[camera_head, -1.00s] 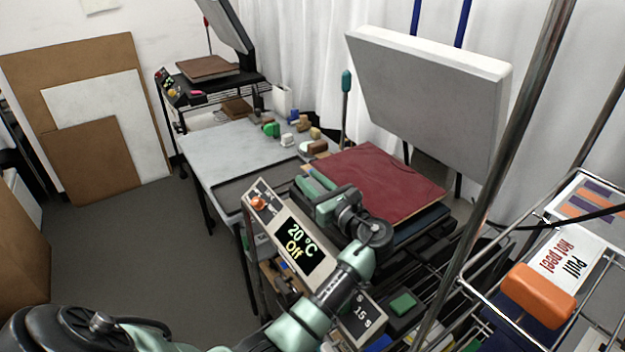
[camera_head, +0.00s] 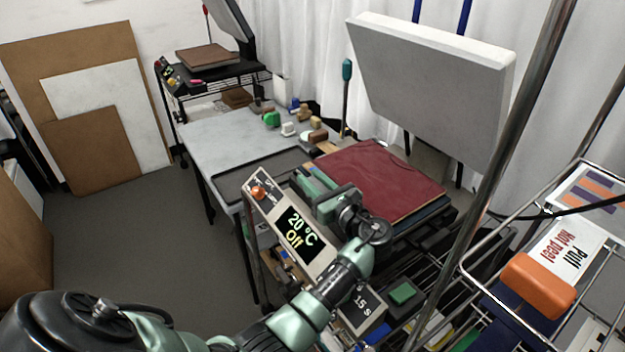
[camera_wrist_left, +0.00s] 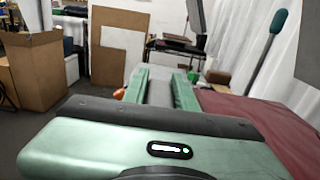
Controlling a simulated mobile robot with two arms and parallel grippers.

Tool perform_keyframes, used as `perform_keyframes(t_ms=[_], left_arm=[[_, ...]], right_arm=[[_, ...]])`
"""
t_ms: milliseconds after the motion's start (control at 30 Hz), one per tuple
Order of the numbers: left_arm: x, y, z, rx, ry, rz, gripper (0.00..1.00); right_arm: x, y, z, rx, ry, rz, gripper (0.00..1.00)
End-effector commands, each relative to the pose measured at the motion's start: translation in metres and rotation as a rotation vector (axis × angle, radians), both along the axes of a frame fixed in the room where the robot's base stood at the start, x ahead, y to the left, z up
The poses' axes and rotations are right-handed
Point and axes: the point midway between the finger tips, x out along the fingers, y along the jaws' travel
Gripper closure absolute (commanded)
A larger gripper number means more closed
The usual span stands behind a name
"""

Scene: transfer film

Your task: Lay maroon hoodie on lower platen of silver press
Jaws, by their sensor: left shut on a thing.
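The maroon hoodie (camera_head: 375,180) lies as a flat, slightly wrinkled rectangle over the lower platen of the silver press, with tan edging showing beneath it. It also shows at the right in the left wrist view (camera_wrist_left: 265,115). The press's grey upper platen (camera_head: 430,90) stands raised and tilted back behind it. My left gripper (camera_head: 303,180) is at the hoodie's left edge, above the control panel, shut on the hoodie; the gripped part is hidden. Its green fingers (camera_wrist_left: 160,88) show in the left wrist view. My right gripper is not in view.
A grey table (camera_head: 235,150) with small blocks stands behind left. A green-handled lever (camera_head: 346,85) rises by the hoodie's far corner. A wire rack with an orange block (camera_head: 538,285) is at right.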

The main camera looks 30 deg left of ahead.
Motion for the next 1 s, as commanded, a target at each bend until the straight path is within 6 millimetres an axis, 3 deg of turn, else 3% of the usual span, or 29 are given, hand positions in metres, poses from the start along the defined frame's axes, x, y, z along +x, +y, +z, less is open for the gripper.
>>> perform_keyframes(t_ms=[333,367,433,467,800,1000], left_arm=[[0.0,0.0,-0.005,0.001,-0.003,0.0,1.0],[0.0,0.0,-0.005,0.001,-0.004,0.0,0.7],[0.0,0.0,-0.004,0.001,-0.003,0.0,0.51],[0.0,0.0,-0.005,0.001,-0.003,0.0,0.47],[-0.001,-0.002,-0.007,-0.001,0.003,0.0,0.47],[-0.011,-0.027,-0.009,-0.003,0.0,-0.003,0.47]], right_arm=[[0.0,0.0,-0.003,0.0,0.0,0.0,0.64],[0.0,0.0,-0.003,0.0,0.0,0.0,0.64],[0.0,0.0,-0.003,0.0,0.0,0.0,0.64],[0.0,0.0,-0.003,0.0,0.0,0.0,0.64],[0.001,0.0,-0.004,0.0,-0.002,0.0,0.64],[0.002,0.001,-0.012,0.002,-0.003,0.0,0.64]])
